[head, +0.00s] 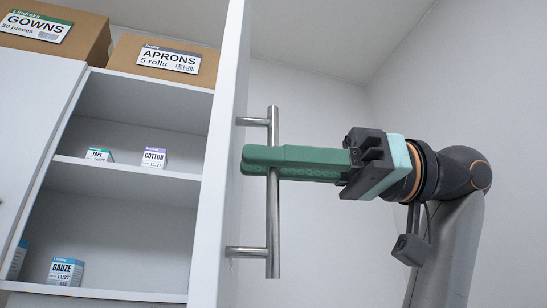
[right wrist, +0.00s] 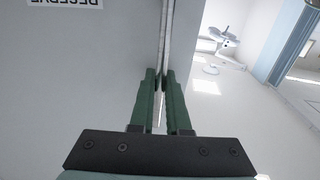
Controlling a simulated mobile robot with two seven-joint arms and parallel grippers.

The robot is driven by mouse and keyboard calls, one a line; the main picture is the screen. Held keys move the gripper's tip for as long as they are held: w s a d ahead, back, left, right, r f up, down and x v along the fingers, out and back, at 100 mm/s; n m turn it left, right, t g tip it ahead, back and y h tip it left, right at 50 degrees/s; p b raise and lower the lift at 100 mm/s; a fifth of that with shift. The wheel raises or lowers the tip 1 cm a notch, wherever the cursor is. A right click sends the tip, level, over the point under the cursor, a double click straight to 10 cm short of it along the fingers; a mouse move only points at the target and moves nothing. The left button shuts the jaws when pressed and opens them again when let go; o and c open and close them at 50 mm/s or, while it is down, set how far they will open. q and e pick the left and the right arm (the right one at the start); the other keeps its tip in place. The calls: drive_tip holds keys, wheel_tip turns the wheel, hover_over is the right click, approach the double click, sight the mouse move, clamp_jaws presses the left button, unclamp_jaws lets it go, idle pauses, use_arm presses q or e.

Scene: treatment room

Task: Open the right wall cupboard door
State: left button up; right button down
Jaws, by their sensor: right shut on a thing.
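The right wall cupboard door (head: 229,150) is white and stands swung open, seen nearly edge-on in the head view. Its steel bar handle (head: 273,225) runs upright on the door's outer face. My right gripper (head: 255,160) comes in from the right, and its green fingers are shut on the handle. In the right wrist view the two green fingers (right wrist: 161,85) close around the upright bar (right wrist: 166,30) beside the door face (right wrist: 80,75). My left gripper is not in view.
The open cupboard shows shelves (head: 130,168) with a tape box (head: 99,155), a cotton box (head: 153,158) and a gauze box (head: 66,271). Cartons of gowns (head: 55,38) and aprons (head: 165,62) sit on top. A closed door (head: 30,120) is at left. A wall (head: 450,90) is behind my right arm.

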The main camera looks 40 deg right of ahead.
drive_tip(key=shift+r, duration=0.1)
drive_tip(key=c, duration=0.9)
unclamp_jaws()
drive_tip(key=v, duration=1.2)
drive_tip(key=shift+s+d, duration=0.15)
drive_tip(key=shift+d, duration=0.05)
